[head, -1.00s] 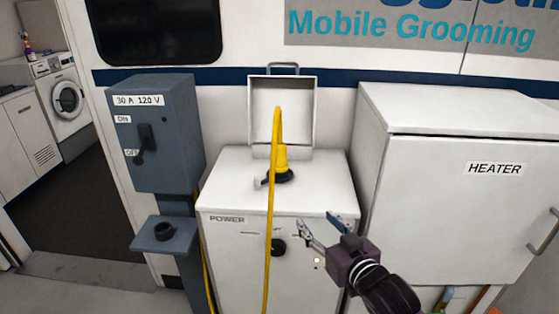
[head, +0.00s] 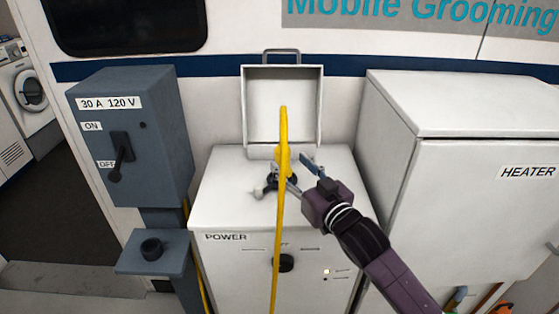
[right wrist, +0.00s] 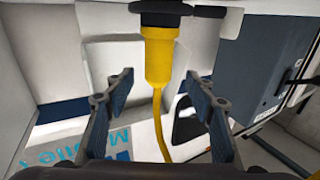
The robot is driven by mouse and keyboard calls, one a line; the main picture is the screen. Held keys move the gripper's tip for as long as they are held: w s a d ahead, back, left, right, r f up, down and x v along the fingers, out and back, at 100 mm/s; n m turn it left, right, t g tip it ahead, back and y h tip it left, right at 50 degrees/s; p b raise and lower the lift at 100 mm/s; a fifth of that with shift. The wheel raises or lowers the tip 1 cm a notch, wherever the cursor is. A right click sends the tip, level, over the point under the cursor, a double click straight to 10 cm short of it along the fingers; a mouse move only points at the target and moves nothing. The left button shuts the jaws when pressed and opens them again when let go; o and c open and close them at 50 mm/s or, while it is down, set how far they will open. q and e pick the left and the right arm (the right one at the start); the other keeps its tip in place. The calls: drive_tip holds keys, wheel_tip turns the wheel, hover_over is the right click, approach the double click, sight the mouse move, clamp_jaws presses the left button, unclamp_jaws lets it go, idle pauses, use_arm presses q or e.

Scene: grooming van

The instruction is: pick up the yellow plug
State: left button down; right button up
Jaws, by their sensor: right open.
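The yellow plug (head: 283,162) stands on the black socket on top of the white POWER box, and its yellow cord (head: 278,230) loops up and hangs down the front. In the right wrist view the plug (right wrist: 159,58) hangs at top centre, its black socket (right wrist: 160,12) at the top edge. My right gripper (head: 298,174) is open, close to the plug's right side. In the wrist view its two fingers (right wrist: 158,84) stand left and right of the plug's line, apart from it, with the plug's body a little past the fingertips. My left gripper is out of view.
The POWER box (head: 225,215) has a raised lid (head: 310,105) behind the socket. A grey switch box (head: 155,150) with a lever stands to its left, above a small shelf (head: 180,255). The white HEATER cabinet (head: 470,210) stands to the right.

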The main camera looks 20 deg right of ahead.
sight(286, 156)
drive_tip(key=w, duration=0.1)
drive_tip(key=w+r+p, duration=0.1)
drive_tip(key=shift+w+a, duration=0.15)
drive_tip(key=shift+w, duration=0.15)
drive_tip(key=shift+w+a+f+p, duration=0.15)
drive_tip(key=shift+w+p, duration=0.1)
drive_tip(key=shift+w, duration=0.5)
drive_tip(key=shift+w+a+f+p, duration=0.1)
drive_tip(key=shift+w+p, duration=0.15)
drive_tip(key=shift+w, duration=0.5)
drive_tip(key=c, duration=0.9)
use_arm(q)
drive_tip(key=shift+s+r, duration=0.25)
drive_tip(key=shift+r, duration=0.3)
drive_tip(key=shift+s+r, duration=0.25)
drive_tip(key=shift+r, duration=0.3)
use_arm(e)
drive_tip(key=shift+r, duration=0.1)
clamp_jaws()
